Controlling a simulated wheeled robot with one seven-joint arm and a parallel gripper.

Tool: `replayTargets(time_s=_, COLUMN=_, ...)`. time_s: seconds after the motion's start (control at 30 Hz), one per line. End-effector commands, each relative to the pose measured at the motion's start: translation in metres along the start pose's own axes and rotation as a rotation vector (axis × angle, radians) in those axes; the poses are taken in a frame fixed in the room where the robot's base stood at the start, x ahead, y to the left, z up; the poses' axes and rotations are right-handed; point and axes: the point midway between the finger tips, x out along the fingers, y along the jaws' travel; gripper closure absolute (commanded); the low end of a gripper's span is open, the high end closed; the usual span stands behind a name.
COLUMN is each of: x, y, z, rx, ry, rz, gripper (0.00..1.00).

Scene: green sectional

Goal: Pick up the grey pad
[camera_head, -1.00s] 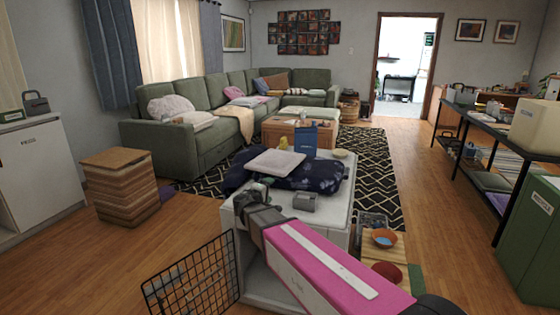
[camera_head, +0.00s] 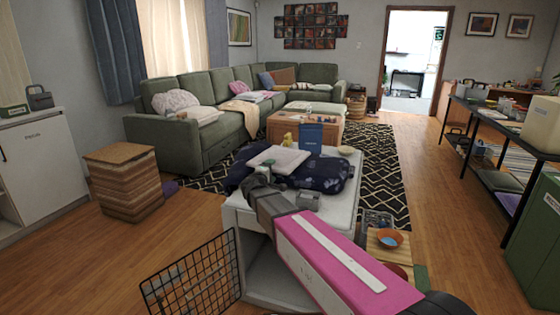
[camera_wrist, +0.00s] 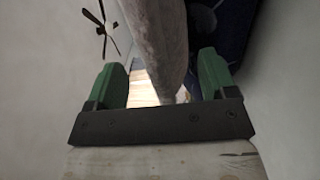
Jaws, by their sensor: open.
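The grey pad (camera_head: 284,159) is a pale, flat, soft-looking piece lying on a dark blue patterned cloth (camera_head: 322,174) on the white table. My gripper (camera_head: 262,173) is at the near left edge of the pad in the head view; its fingers are hard to make out there. In the wrist view, my gripper (camera_wrist: 163,78) has its two green fingers apart. A pale grey fabric edge, seemingly the pad (camera_wrist: 155,38), reaches down between them, with no clear grip on it. Whether either finger touches it I cannot tell.
A small grey object (camera_head: 308,200) sits on the white table (camera_head: 340,207) beside my arm. A blue box (camera_head: 311,137) and a pale bowl (camera_head: 346,150) stand behind the pad. A black wire rack (camera_head: 190,282) is at the front left. Wood floor is open to the left.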

Motion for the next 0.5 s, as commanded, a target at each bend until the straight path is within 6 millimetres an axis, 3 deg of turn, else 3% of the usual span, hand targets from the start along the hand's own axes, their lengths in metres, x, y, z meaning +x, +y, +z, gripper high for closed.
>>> replayTargets(time_s=0.2, x=0.031, y=-0.002, z=-0.002, rx=0.001, ry=-0.001, rz=0.0, gripper=0.22)
replayTargets(time_s=0.43, x=0.032, y=-0.001, z=0.0, rx=0.0, ry=0.0, rz=0.0, gripper=0.22)
replayTargets(time_s=0.47, x=0.032, y=-0.001, z=0.0, rx=0.0, ry=0.0, rz=0.0, gripper=0.26)
replayTargets(time_s=0.5, x=0.032, y=-0.001, z=0.0, rx=0.0, ry=0.0, rz=0.0, gripper=0.39)
